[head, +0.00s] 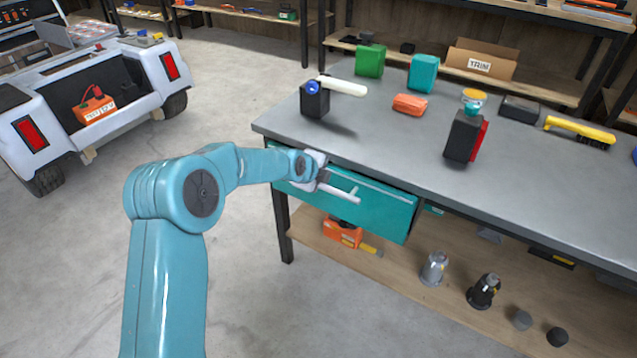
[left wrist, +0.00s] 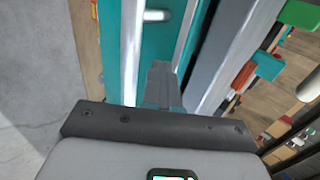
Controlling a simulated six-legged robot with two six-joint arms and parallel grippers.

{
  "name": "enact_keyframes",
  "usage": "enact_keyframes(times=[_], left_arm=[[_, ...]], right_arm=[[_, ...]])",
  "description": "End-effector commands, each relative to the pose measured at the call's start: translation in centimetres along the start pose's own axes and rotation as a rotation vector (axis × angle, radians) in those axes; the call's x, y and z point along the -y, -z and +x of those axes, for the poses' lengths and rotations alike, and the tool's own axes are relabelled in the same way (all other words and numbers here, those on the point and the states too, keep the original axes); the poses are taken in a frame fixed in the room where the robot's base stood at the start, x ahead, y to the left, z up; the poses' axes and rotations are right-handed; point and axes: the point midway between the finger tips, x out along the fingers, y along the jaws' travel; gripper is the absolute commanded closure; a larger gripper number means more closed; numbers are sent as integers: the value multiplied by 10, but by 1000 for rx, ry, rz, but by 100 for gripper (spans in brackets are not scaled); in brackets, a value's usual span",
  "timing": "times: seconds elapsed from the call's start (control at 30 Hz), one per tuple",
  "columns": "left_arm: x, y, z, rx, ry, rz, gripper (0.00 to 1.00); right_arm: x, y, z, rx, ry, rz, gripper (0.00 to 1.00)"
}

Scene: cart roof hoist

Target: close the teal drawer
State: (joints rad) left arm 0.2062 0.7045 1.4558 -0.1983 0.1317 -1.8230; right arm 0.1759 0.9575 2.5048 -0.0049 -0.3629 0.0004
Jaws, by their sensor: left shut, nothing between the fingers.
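The teal drawer (head: 375,212) is under the left part of the workbench. Its front stands a little out from the bench edge, with a pale top rim showing. A silver bar handle (head: 340,194) is on its front; the handle (left wrist: 131,50) also shows in the left wrist view. My left gripper (head: 322,180) is at the drawer's upper front, by the handle's left end. In the left wrist view its fingers (left wrist: 161,85) are shut and empty, over the drawer front (left wrist: 170,30) beside the bar. I cannot tell whether they touch. My right gripper is out of view.
The grey workbench top (head: 390,135) holds a black block with a white-handled tool (head: 315,98), green and teal blocks, and other items. A lower shelf (head: 400,275) carries an orange tool (head: 342,233) and lamps. A white cart (head: 100,75) stands at left; the floor between is clear.

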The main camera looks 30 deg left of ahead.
Motion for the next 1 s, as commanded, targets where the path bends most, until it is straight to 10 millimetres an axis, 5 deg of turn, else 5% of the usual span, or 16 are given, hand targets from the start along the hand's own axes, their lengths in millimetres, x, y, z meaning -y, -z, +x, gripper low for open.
enact_keyframes(times=[1.0], left_arm=[[19, 2, 9, 1, 12, 2, 100]], right_arm=[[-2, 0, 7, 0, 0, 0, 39]])
